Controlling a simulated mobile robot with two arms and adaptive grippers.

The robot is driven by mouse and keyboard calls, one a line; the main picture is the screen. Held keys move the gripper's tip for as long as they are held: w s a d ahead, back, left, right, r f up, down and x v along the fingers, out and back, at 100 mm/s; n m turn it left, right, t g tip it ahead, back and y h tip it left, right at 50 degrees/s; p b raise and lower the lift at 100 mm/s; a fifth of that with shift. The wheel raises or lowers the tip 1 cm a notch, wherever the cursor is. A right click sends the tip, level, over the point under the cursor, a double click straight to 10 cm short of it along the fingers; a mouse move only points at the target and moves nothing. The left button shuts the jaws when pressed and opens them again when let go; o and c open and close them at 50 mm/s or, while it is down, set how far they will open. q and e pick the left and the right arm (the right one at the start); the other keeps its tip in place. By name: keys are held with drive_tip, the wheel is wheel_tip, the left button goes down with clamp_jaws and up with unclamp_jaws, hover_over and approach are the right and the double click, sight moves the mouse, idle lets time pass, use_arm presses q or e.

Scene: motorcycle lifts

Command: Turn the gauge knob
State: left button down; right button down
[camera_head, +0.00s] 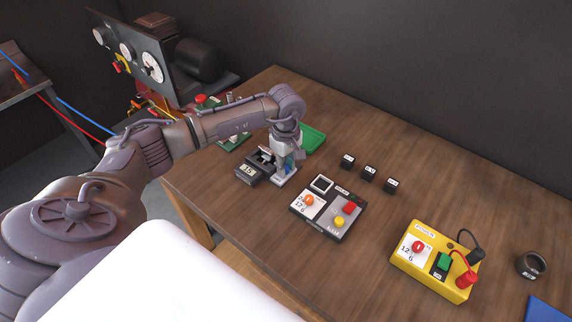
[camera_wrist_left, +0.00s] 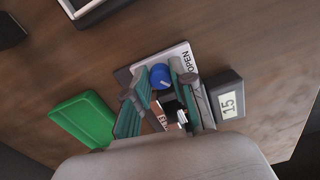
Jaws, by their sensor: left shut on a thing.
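A blue knob (camera_wrist_left: 160,77) sits on a white plate marked OPEN (camera_wrist_left: 186,60). My left gripper (camera_head: 285,168) reaches down over this plate, at the far left part of the wooden table. In the left wrist view the two teal fingers of my left gripper (camera_wrist_left: 162,79) stand on either side of the knob, shut on it. A dark gauge box with a display reading 15 (camera_head: 248,170) is right beside the plate; it also shows in the left wrist view (camera_wrist_left: 228,104). In the head view the gripper hides most of the knob. My right gripper is out of view.
A black panel (camera_head: 325,213) with an orange knob and red and yellow buttons lies close by. Several small black blocks (camera_head: 369,172) and a green tray (camera_head: 313,138) are behind. A yellow box (camera_head: 436,268) with cables stands at the right. Bare wood (camera_head: 450,195) lies between.

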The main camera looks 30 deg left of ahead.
use_arm(q)
drive_tip(key=shift+f+m+b, duration=0.2)
drive_tip(key=shift+m+b, duration=1.5)
drive_tip(key=shift+b, duration=0.95)
drive_tip(key=shift+r+m+b, duration=0.2)
drive_tip(key=shift+m+b, duration=1.1)
drive_tip(key=shift+b, duration=0.05)
drive_tip(key=c, duration=1)
unclamp_jaws()
drive_tip(key=shift+r, duration=4.05)
